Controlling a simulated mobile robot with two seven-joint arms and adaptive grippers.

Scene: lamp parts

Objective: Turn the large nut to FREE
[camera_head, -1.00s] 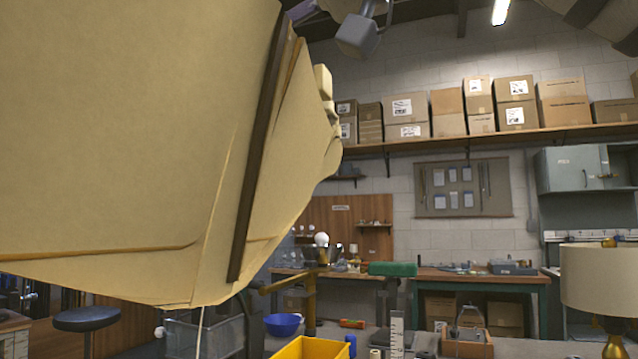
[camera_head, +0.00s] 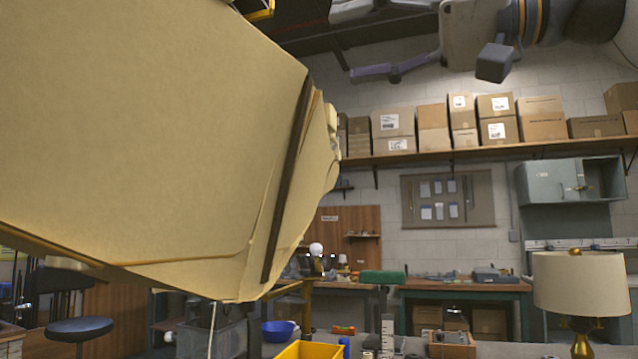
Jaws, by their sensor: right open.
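My right gripper (camera_head: 352,42) is at the top of the head view, with its grey and purple fingers spread apart and nothing between them. My right arm comes in from the upper right. A table lamp with a cream shade (camera_head: 580,284) and a gold base (camera_head: 583,338) stands at the lower right, well below the gripper. I cannot make out the large nut or any FREE marking. My left gripper does not show.
A large beige surface (camera_head: 140,130) with a dark strip fills the left and hides much there. A yellow bin (camera_head: 308,350), a blue bowl (camera_head: 278,331) and a wooden box (camera_head: 452,344) are along the bottom. Cartons (camera_head: 392,123) line a high shelf.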

